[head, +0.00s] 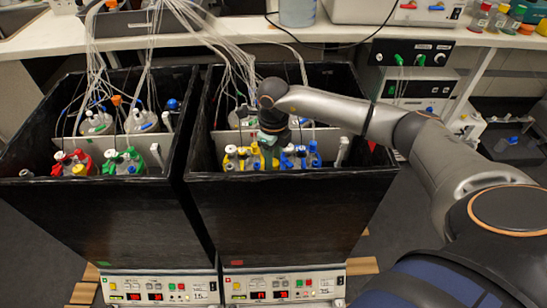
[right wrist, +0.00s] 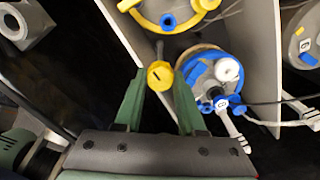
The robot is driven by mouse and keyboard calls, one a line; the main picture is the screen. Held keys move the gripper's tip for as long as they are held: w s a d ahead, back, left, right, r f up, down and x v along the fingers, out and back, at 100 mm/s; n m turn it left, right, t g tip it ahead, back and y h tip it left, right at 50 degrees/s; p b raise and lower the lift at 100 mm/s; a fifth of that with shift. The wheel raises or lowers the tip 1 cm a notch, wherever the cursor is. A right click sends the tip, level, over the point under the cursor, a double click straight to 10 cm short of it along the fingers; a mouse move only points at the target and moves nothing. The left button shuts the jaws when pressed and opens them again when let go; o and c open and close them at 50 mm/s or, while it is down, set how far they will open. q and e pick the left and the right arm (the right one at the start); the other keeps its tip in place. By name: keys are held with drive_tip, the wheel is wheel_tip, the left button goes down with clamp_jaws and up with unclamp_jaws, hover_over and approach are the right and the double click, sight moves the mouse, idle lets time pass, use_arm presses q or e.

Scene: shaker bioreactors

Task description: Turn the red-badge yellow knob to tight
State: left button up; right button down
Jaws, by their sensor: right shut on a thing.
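The right shaker box (head: 290,215) bears a small red badge (head: 237,263) on its lower front. A vessel with a yellow collar and yellow caps (head: 236,162) stands inside it, behind the front wall. My right gripper (head: 269,158) reaches down into this box from the right, between the yellow and blue vessels. In the right wrist view, a yellow knob (right wrist: 160,74) with a dark mark on its face sits between the tips of my green fingers (right wrist: 160,88), which are shut on it. In the head view my gripper hides the knob. My left gripper is in neither view.
A blue-capped vessel (head: 300,158) stands close to the right of my gripper. The left shaker box (head: 100,215) has a green badge and red- and green-capped vessels. Thin tubes (head: 228,50) hang from above. A bench (head: 230,30) runs behind.

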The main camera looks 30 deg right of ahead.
drive_tip(key=m+p, duration=0.1)
drive_tip(key=m, duration=0.4)
drive_tip(key=shift+r, duration=0.1)
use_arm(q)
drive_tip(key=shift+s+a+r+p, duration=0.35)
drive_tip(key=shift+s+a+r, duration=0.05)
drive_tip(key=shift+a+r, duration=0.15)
use_arm(e)
drive_tip(key=shift+m, duration=1)
drive_tip(key=c, duration=0.8)
unclamp_jaws()
drive_tip(key=shift+c, duration=0.2)
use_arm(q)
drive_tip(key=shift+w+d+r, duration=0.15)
use_arm(e)
drive_tip(key=o, duration=0.3)
drive_tip(key=shift+o, duration=0.2)
wheel_tip(320, 180, up, 12)
drive_tip(key=shift+r, duration=0.2)
